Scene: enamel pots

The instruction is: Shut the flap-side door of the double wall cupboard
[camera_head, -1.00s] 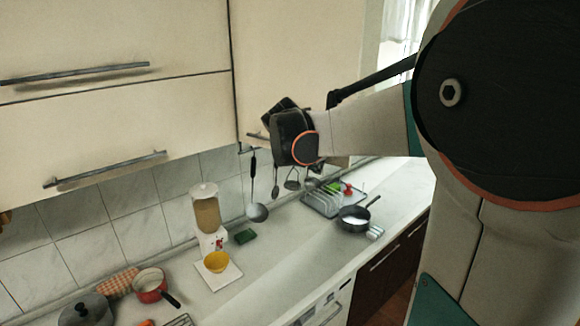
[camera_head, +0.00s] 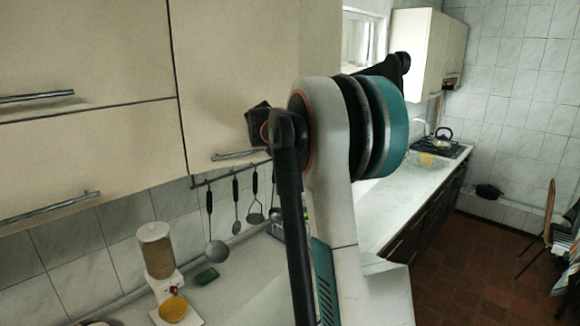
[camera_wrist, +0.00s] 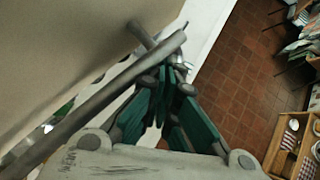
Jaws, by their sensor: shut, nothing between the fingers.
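The tall cream door (camera_head: 235,75) of the near wall cupboard is right of the flap fronts, with a bar handle (camera_head: 238,155) at its bottom edge. It looks nearly in line with the flaps; I cannot tell whether it is fully shut. In the wrist view a cream panel (camera_wrist: 60,60) fills the upper left, with a grey bar handle (camera_wrist: 95,105) running close along my gripper (camera_wrist: 176,80). My gripper is shut and empty, its fingertips beside the bar's far end; contact is unclear. In the head view my arm hides most of the gripper.
Two flap fronts (camera_head: 80,150) with bar handles are on the left. Utensils (camera_head: 236,200) hang from a rail below the door. A dispenser (camera_head: 157,250) stands on the counter. Another wall cupboard (camera_head: 425,45) hangs farther back. Brown tiled floor (camera_head: 470,260) is open at the right.

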